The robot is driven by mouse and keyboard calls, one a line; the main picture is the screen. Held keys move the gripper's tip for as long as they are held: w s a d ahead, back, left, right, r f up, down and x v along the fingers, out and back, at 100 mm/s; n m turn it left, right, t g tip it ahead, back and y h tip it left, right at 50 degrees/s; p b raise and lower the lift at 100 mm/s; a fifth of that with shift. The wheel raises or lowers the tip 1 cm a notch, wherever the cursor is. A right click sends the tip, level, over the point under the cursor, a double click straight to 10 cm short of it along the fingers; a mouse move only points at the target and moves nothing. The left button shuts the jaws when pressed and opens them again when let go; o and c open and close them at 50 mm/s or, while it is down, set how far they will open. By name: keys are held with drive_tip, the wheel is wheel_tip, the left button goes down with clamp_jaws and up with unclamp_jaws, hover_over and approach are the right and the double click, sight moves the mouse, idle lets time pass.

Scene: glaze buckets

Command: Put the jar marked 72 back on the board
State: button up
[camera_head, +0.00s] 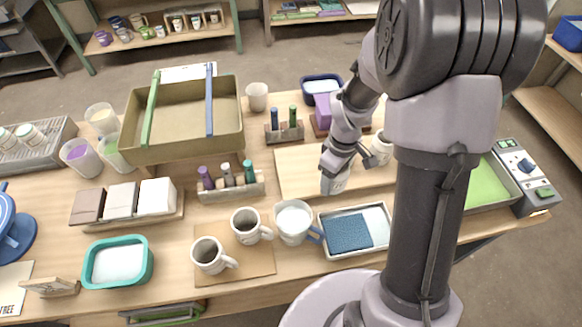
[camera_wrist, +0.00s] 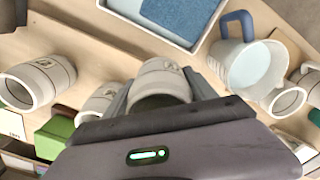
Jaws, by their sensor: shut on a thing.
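My gripper (camera_head: 338,163) is shut on a pale grey jar (camera_head: 335,183), over the front part of the light wooden board (camera_head: 295,178). In the wrist view the jar (camera_wrist: 160,74) sits between the fingers (camera_wrist: 160,92), with dark marking on its side that I cannot read. I cannot tell whether its base touches the board. Another pale jar (camera_head: 381,150) stands on the board behind my gripper, and one more is partly hidden by my arm. The wrist view shows two other jars, one at the left (camera_wrist: 38,82) and one beside my gripper (camera_wrist: 100,101).
A white jug with a blue handle (camera_head: 294,220) and a tray with a blue sponge-like pad (camera_head: 349,232) stand just in front of the board. Two mugs are at front left (camera_head: 210,256). A rack of small coloured bottles (camera_head: 231,186) stands left of the board.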

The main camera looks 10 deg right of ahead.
drive_tip(key=w+a, duration=0.1)
drive_tip(key=w, duration=0.2)
drive_tip(key=w+a+b, duration=0.1)
drive_tip(key=w+a, duration=0.1)
drive_tip(key=w, duration=0.1)
drive_tip(key=w+a+f, duration=0.1)
drive_tip(key=w+a, duration=0.1)
drive_tip(key=w, duration=0.1)
drive_tip(key=shift+w+a+f+b, duration=0.1)
drive_tip(key=shift+b, duration=0.2)
drive_tip(key=f+b, duration=0.1)
drive_tip(key=f, duration=0.1)
drive_tip(key=f+b, duration=0.1)
drive_tip(key=shift+w+a+f, duration=0.2)
drive_tip(key=shift+f, duration=0.2)
drive_tip(key=shift+r, duration=0.2)
drive_tip(key=shift+f, duration=0.1)
drive_tip(key=o, duration=1.8)
drive_tip(key=shift+c, duration=0.2)
